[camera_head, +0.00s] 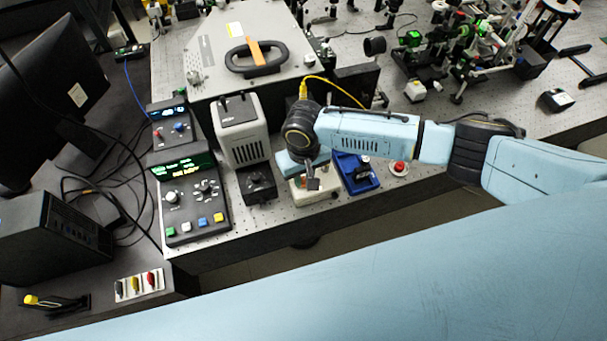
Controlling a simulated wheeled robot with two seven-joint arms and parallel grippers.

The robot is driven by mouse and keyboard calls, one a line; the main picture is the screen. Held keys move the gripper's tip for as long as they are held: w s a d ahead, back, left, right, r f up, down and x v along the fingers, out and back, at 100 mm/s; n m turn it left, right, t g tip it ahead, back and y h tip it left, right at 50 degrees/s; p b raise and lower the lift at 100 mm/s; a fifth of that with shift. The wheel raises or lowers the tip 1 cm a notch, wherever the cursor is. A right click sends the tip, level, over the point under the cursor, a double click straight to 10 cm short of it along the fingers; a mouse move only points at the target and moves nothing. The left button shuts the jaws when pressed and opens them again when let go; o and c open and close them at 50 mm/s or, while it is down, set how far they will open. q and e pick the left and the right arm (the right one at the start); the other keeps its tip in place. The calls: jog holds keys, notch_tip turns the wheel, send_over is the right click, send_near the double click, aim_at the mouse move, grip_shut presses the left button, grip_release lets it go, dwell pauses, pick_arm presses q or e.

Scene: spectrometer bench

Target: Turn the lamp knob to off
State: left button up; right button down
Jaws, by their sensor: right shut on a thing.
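My right arm comes in from the right. Its gripper (312,183) points down at a small cream box (322,197) near the bench's front edge. The gripper is shut on a small part at the top of this box, which looks like the lamp knob; the fingers and wrist hide most of it. I cannot tell which way the knob points. Small red-orange and green marks show on the box beside the fingers. My left gripper is not in view.
A grey-white unit (240,130) and a control console (188,190) stand left. A yellow cable (340,88) runs behind my wrist.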

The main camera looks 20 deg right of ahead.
jog(key=n, duration=0.9)
jog(key=shift+n, duration=0.4)
jog(key=n, duration=0.5)
jog(key=shift+r, duration=0.1)
jog(key=shift+n, duration=2.4)
jog(key=c, duration=1.3)
grip_release()
